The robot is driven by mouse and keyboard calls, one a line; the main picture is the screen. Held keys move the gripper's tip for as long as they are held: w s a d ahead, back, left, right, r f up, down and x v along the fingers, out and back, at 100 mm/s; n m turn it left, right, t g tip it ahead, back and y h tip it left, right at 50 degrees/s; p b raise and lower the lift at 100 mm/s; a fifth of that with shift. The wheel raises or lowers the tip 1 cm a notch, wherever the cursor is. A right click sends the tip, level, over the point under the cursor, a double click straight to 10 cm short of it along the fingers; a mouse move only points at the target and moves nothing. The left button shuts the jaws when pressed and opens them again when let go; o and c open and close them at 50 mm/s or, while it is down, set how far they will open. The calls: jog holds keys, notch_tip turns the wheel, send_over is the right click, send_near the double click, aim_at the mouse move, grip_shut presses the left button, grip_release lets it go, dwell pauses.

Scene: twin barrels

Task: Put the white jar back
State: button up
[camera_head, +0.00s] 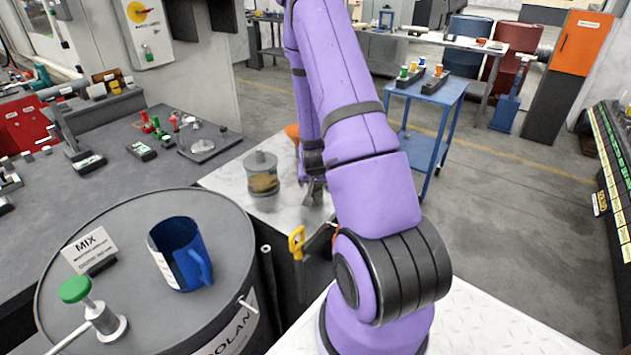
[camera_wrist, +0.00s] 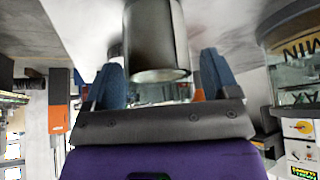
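No clearly white jar shows. A grey jar-like cylinder (camera_head: 262,162) stands on the pale worktop left of my arm in the head view, with a brown, sponge-like thing (camera_head: 264,183) in front of it. My gripper (camera_head: 315,190) is low over the same worktop, to the right of that cylinder and partly hidden by my arm. In the wrist view, my two blue fingers (camera_wrist: 161,78) are apart, with a shiny dark grey cylinder (camera_wrist: 155,35) showing between or just beyond them. A narrow gap shows on its right side. I cannot tell whether these cylinders are the same thing.
A large grey barrel (camera_head: 215,325) at front left carries a blue mug (camera_head: 172,255), a MIX sign (camera_head: 90,250) and a green-knobbed valve (camera_head: 76,290). A yellow-handled tap (camera_head: 297,243) juts up near my arm. A blue cart (camera_head: 440,95) stands behind.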

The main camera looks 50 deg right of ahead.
jog(key=s+a+r+n+t+y, duration=0.1)
jog(key=s+a+r+n+y, duration=0.15)
jog(key=a+r, duration=1.05)
jog(key=s+a+r+n+t+y, duration=0.1)
jog(key=s+a+r+n, duration=0.15)
jog(key=a+r, duration=1.05)
jog(key=s+a+r+n, duration=0.2)
jog(key=s+r, duration=0.5)
jog(key=s+a+r+n+y, duration=0.1)
jog(key=s+a+r+n, duration=0.2)
jog(key=s+r, duration=0.4)
jog(key=shift+a+r, duration=0.25)
jog(key=shift+a, duration=0.1)
